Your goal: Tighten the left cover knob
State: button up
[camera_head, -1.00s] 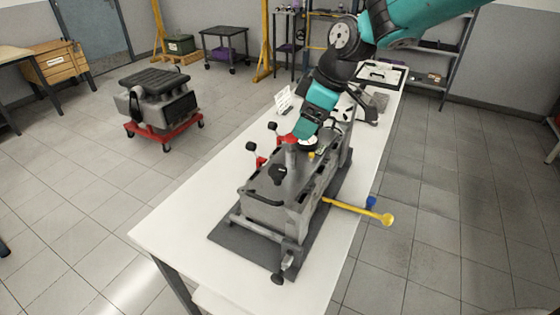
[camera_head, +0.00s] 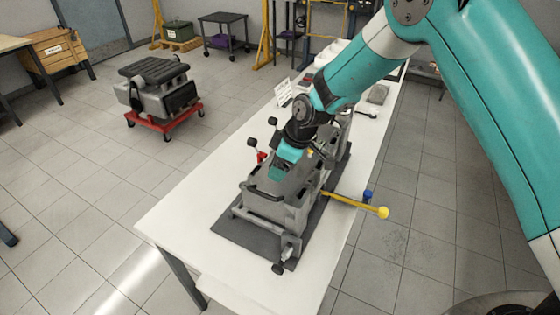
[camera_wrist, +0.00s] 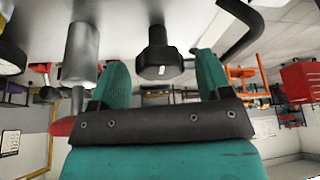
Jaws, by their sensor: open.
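In the wrist view a black cover knob (camera_wrist: 159,60) stands out from the grey cover (camera_wrist: 140,15) on its short stem, with a small white mark on its end face. My gripper (camera_wrist: 162,72) is open, one teal finger on each side of the knob, with visible gaps. In the head view my gripper (camera_head: 278,173) is low over the cover of the engine block (camera_head: 277,208) and hides the knob. I cannot tell from these views whether it is the left knob.
A grey post (camera_wrist: 82,52) stands beside one finger, and a black bar handle (camera_wrist: 243,30) is past the other. A clamp with a black ball knob (camera_head: 252,142) is at the block's left side. A yellow bar (camera_head: 355,203) juts out right. The near left table (camera_head: 185,222) is clear.

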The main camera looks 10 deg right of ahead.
jog(key=c, duration=0.9)
